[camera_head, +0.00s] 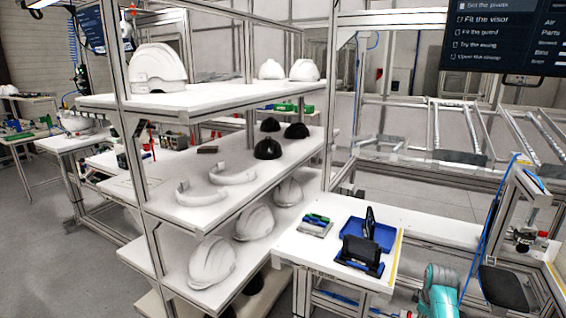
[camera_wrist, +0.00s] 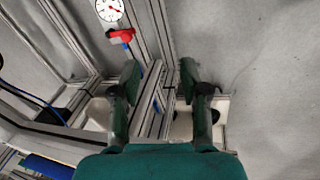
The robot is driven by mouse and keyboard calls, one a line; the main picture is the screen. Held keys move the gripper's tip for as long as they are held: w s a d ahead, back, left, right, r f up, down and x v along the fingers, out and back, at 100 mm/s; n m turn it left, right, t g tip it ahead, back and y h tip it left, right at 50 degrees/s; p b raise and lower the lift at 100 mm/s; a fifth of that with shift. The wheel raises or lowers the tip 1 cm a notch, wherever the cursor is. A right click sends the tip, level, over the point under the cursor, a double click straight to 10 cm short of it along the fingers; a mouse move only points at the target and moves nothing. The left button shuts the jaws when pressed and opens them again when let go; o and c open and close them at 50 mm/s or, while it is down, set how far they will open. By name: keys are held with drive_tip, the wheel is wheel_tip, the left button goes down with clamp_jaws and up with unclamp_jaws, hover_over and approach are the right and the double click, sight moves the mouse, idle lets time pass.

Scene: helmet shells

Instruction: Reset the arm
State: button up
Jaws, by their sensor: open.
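My gripper (camera_wrist: 159,78) shows in the wrist view with its two green fingers spread apart. Nothing is between the fingertips except the view of an aluminium frame beyond them. In the head view a teal part of my arm stands at the lower right, and the gripper itself cannot be made out there. White helmet shells (camera_head: 158,68) stand on the shelf rack (camera_head: 200,100), on its upper and lower boards. Black shells (camera_head: 268,149) and white curved bands (camera_head: 232,174) lie on the middle board.
A white table (camera_head: 310,250) right of the rack holds a blue tray (camera_head: 371,233), a black stand (camera_head: 361,252) and a small green-and-grey item (camera_head: 316,224). In the wrist view a gauge (camera_wrist: 109,10) and red valve (camera_wrist: 121,36) sit on the frame near the left finger.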

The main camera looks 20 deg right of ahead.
drive_tip(key=s+a+f+m+t, duration=0.1)
drive_tip(key=s+a+f, duration=0.2)
drive_tip(key=a+f, duration=0.35)
drive_tip(key=s+a+f+t+h, duration=0.1)
drive_tip(key=s+a+f+t, duration=0.2)
drive_tip(key=a, duration=0.7)
drive_tip(key=s+a+f+m, duration=0.1)
drive_tip(key=s+a+f, duration=0.4)
drive_tip(key=a, duration=0.4)
drive_tip(key=s+a+r+m+t, duration=0.1)
drive_tip(key=s+a+r+t, duration=0.15)
drive_tip(key=s+a, duration=0.95)
drive_tip(key=s+a+r+m+t+y, duration=0.1)
drive_tip(key=s+a+r+t, duration=0.2)
drive_tip(key=s+r, duration=0.6)
drive_tip(key=s+a+r+m+t+y, duration=0.1)
drive_tip(key=s+a+r+t, duration=0.2)
drive_tip(key=r, duration=1.3)
drive_tip(key=s+a, duration=0.3)
drive_tip(key=s, duration=0.3)
drive_tip(key=shift+s+a+r+m+y, duration=0.2)
drive_tip(key=shift+s+m+y, duration=0.1)
drive_tip(key=shift+m+y, duration=0.1)
